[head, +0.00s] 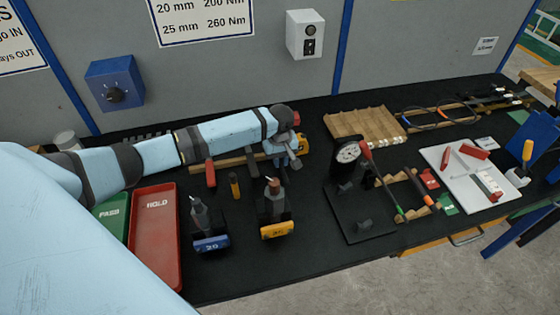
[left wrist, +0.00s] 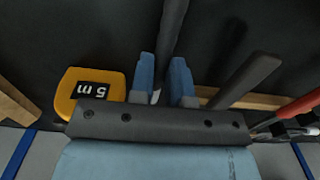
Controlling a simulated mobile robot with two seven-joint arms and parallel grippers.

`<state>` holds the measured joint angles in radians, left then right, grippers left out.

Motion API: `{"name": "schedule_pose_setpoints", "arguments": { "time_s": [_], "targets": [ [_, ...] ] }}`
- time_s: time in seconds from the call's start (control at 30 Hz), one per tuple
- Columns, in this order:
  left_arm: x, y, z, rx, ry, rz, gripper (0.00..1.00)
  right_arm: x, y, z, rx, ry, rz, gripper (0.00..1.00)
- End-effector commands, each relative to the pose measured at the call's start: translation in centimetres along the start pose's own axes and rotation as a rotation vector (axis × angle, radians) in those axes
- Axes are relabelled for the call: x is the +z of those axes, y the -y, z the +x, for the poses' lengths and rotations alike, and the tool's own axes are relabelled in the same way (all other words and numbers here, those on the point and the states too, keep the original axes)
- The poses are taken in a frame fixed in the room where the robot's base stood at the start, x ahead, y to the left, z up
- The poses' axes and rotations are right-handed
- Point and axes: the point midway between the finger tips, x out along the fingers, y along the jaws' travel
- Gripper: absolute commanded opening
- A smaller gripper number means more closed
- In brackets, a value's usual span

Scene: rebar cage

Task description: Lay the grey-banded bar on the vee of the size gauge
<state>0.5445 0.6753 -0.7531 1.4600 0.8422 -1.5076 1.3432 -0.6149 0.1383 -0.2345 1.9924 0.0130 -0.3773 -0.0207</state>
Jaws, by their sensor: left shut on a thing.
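My left gripper (head: 297,156) is at the back middle of the bench, left of the dial gauge. In the left wrist view its two blue fingertips (left wrist: 164,82) are closed around a dark bar (left wrist: 175,35) that runs away from the camera. No grey band shows on this bar, so I cannot tell if it is the grey-banded one. The size gauge has a round white dial (head: 348,153) on a stand over a black base plate (head: 345,212). Its vee is too small and dark to make out. My right gripper is not in view.
A yellow 5 m tape (left wrist: 90,90) is close beside the left gripper. Bars with green and orange ends lie on a wooden rack (head: 411,174) right of the gauge. Blue and yellow holders (head: 211,243) and a red HOLD tray (head: 156,240) stand front left.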

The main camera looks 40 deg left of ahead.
Motion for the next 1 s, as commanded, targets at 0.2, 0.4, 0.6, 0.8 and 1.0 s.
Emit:
{"name": "schedule_pose_setpoints", "arguments": {
  "time_s": [0.2, 0.4, 0.6, 0.8, 1.0],
  "targets": [
    [-0.1, 0.0, 0.9, 0.001, -0.002, 0.000, 0.00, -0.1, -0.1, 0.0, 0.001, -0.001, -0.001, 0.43],
    [0.0, 0.0, 1.1, 0.001, -0.001, -0.001, 0.00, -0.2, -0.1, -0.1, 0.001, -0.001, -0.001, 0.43],
    [-0.1, 0.0, 1.2, 0.000, -0.001, -0.001, 0.42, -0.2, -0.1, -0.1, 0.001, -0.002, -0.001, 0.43],
    [-0.1, 0.0, 1.2, 0.000, -0.001, -0.001, 0.42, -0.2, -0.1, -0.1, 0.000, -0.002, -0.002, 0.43],
    [-0.1, 0.0, -0.4, 0.002, -0.002, 0.000, 0.42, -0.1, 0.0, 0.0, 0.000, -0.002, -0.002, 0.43]
  ]
}}
